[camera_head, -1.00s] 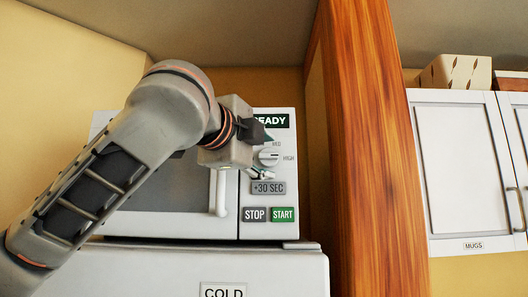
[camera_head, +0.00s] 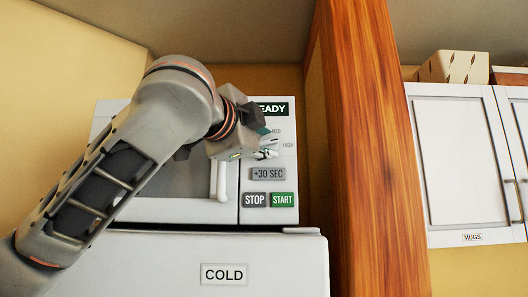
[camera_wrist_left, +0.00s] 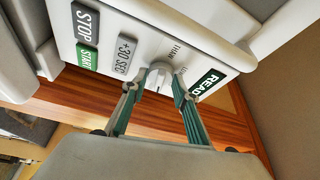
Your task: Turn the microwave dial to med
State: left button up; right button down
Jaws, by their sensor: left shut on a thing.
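The white microwave (camera_head: 150,208) has a dial panel on its right side. Its round dial shows in the left wrist view (camera_wrist_left: 157,80), between the fingertips of my left gripper (camera_wrist_left: 154,84), which is shut on it. In the head view the same gripper (camera_head: 268,145) reaches the panel from the left and largely covers the dial. The MED (camera_head: 276,131) and HIGH (camera_head: 288,146) labels are readable beside it. I cannot tell clearly where the dial points. My right gripper is not in view.
The +30 SEC (camera_head: 268,174), STOP (camera_head: 254,200) and START (camera_head: 282,200) buttons sit just below the dial. The microwave stands on a white unit labelled COLD (camera_head: 224,274). A wooden panel (camera_head: 362,180) rises close on the right, with a MUGS cabinet (camera_head: 466,165) beyond.

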pick_arm(q)
jog(key=n+t+b, duration=0.1)
jog(key=n, duration=0.1)
jog(key=f+n+b, duration=0.1)
jog(key=n+b, duration=0.1)
jog(key=n, duration=0.1)
jog(key=shift+w+d+t+b, duration=0.1)
jog(key=shift+d+t+b, duration=0.05)
jog(key=shift+t+b, duration=0.2)
jog(key=shift+n+t+y+b, duration=0.35)
jog(key=shift+n+y, duration=0.15)
jog(key=shift+n, duration=0.5)
jog(key=shift+d+n+t+y, duration=0.1)
jog(key=shift+n+t+y, duration=0.2)
jog(key=shift+n, duration=0.6)
jog(key=shift+r+n+t+y, duration=0.1)
jog(key=shift+n+t+y, duration=0.35)
jog(key=shift+n, duration=0.55)
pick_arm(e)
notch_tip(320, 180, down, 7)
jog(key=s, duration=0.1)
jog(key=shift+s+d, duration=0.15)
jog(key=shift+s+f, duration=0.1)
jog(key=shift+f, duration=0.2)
pick_arm(q)
jog(key=o, duration=1.1)
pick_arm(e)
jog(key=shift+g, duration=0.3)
